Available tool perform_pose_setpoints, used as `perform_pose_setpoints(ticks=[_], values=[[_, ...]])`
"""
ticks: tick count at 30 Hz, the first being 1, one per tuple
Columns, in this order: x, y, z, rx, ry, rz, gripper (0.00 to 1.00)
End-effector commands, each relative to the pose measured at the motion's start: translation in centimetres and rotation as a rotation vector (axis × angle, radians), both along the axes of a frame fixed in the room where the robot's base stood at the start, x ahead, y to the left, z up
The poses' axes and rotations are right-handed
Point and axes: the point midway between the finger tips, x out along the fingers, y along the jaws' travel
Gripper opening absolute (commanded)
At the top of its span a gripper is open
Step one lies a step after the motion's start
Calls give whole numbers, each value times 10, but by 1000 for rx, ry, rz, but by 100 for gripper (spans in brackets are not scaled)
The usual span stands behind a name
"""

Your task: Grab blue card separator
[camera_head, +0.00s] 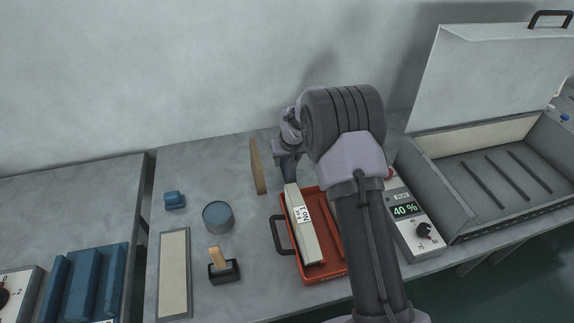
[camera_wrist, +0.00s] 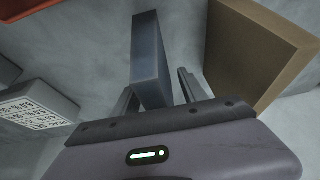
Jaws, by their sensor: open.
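The blue card separator (camera_wrist: 148,60) is a thin, upright slab in the wrist view, rising from between the two fingers of my gripper (camera_wrist: 160,98). My gripper is open, with one finger on either side of the slab. I cannot tell whether either finger touches it. In the head view my gripper (camera_head: 287,156) is at the back of the table, behind the red tray and right of a brown board. The separator is mostly hidden there by my arm and gripper.
The brown board (camera_head: 258,167) stands close by; it is also in the wrist view (camera_wrist: 262,48). The red tray (camera_head: 318,279) holds a white labelled block (camera_head: 303,228). A control box (camera_head: 413,222) and an open grey case (camera_head: 455,205) are at right.

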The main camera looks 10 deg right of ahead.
Motion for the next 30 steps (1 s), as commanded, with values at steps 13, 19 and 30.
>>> perform_pose_setpoints(ticks=[13, 19, 30], values=[[0, 0, -1, 0, 0, 0, 19], [0, 0, -1, 0, 0, 0, 0], [1, 0, 38, 0, -3, 0, 0]])
